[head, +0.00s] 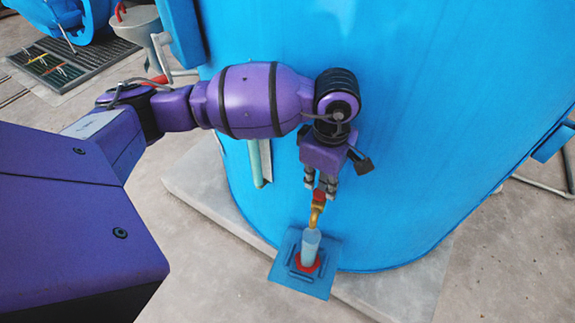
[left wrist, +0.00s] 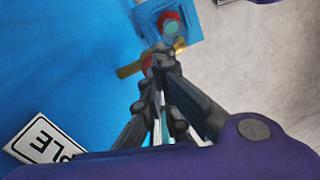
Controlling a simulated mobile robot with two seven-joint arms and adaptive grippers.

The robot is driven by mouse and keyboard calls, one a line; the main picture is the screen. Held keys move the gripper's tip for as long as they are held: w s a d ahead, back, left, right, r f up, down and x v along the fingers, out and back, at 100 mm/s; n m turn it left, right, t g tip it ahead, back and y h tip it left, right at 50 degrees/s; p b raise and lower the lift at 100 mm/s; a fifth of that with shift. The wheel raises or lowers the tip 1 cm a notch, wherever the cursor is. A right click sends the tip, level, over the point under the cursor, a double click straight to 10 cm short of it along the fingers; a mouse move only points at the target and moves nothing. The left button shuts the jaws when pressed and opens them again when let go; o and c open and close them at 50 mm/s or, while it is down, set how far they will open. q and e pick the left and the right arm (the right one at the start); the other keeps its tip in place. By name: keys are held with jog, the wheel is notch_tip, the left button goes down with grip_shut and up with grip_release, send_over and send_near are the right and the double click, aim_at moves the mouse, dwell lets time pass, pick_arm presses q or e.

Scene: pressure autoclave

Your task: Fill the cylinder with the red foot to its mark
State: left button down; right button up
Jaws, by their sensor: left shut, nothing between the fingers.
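A clear cylinder (head: 311,246) with a red foot (head: 306,264) stands upright on a small blue shelf (head: 318,287) fixed to the blue vessel. It also shows from above in the left wrist view (left wrist: 172,27). A brass tap (head: 316,214) with a red handle (head: 319,195) is right above the cylinder's mouth. The level inside the cylinder and its mark are too small to tell. My left gripper (head: 321,189) is shut and empty, its fingertips (left wrist: 158,54) at the red handle; I cannot tell if they touch it. My right gripper is not in view.
The large blue vessel (head: 430,120) stands on a concrete plinth (head: 400,285) behind the tap. A pale vertical tube (head: 260,163) is left of the tap. A label plate (left wrist: 45,140) is on the vessel. A grey funnel (head: 138,24) and a floor grate (head: 70,62) are at the far left.

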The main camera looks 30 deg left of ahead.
pick_arm(q)
jog(key=shift+w+f, duration=0.1)
jog(key=shift+f, duration=0.55)
